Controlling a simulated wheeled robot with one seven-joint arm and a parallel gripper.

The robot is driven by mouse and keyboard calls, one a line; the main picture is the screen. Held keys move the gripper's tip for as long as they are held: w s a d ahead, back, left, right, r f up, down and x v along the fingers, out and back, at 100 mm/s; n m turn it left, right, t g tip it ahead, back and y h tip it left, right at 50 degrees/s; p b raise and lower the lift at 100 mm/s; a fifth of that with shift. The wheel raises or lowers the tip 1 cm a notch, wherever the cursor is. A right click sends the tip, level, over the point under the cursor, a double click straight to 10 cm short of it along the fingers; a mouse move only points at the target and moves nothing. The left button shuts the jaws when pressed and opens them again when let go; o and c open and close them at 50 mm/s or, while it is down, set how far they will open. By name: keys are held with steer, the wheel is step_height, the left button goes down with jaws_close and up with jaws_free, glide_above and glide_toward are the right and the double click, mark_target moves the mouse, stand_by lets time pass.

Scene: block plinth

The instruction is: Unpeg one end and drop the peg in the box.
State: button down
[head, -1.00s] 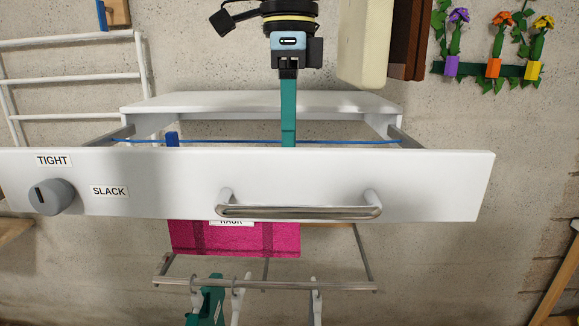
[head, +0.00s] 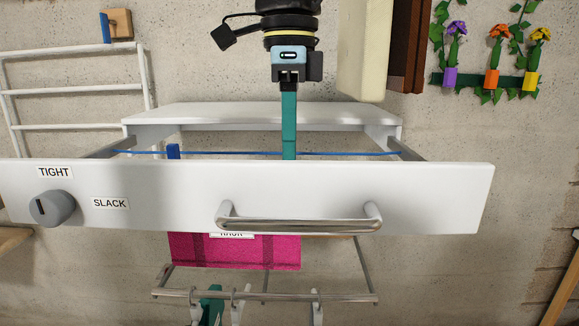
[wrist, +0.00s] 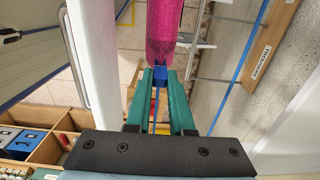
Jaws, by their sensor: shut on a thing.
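My gripper (head: 289,155) reaches down behind the white front panel (head: 330,190), its teal fingers side by side. In the wrist view my gripper (wrist: 160,80) is shut on a blue peg (wrist: 160,74), at the top end of a pink cloth (wrist: 164,30). The cloth (head: 235,250) hangs below the panel in the head view. A second blue peg (head: 173,152) sits on the blue line (head: 225,153) left of my fingers. The held peg is hidden behind the panel in the head view. I cannot tell which container is the box.
A metal handle (head: 300,224) and a TIGHT/SLACK knob (head: 52,208) are on the panel. A metal rack (head: 265,296) with hangers is below. Wooden compartments (wrist: 60,133) show lower left in the wrist view. A cream block (head: 363,50) hangs close right of my arm.

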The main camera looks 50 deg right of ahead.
steer(key=shift+r, duration=0.15)
steer(key=shift+r+p, duration=1.9)
steer(key=shift+p, duration=0.05)
steer(key=shift+r, duration=0.1)
step_height(320, 180, up, 4)
steer(key=p, duration=0.4)
